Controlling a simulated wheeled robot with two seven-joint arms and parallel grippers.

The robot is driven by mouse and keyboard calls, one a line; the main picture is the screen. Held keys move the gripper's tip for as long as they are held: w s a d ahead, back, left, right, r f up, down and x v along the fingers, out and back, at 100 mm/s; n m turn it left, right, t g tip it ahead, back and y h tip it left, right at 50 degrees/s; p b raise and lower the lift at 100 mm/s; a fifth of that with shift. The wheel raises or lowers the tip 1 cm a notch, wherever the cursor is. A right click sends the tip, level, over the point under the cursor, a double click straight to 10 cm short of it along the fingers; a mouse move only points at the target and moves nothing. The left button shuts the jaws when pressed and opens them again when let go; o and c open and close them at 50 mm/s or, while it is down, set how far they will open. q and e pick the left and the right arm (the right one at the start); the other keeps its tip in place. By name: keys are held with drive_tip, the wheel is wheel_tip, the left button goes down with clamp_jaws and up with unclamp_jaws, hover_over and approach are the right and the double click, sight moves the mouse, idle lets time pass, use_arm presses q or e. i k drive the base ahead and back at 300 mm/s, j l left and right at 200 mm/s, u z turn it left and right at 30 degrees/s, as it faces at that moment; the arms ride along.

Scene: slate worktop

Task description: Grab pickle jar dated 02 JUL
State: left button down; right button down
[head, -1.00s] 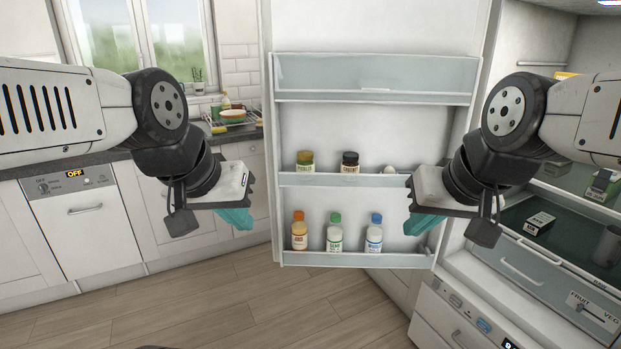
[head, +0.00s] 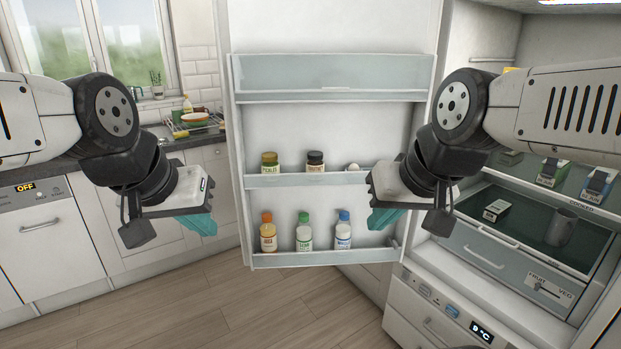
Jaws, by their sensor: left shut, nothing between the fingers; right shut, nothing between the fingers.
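A jar with an olive-yellow lid and a pale label (head: 270,169) stands on the middle shelf of the open fridge door. A dark-lidded jar (head: 315,162) stands to its right. The label print is too small to read for a date. My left gripper (head: 203,222) is shut and empty, left of the door in the picture. My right gripper (head: 383,219) is shut and empty, in front of the right part of the door shelves. It partly covers the right end of the middle shelf.
The lower door shelf (head: 330,256) holds an orange-capped bottle (head: 267,236), a green-capped bottle (head: 304,235) and a blue-capped bottle (head: 343,232). An egg-like white item (head: 352,167) sits on the middle shelf. The fridge interior at right holds a dark carton (head: 496,210) and a grey cup (head: 561,228).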

sight(270, 165)
drive_tip(key=i+l+u, duration=0.2)
drive_tip(key=u, duration=0.25)
drive_tip(key=i+l+u, duration=0.3)
drive_tip(key=u, duration=0.2)
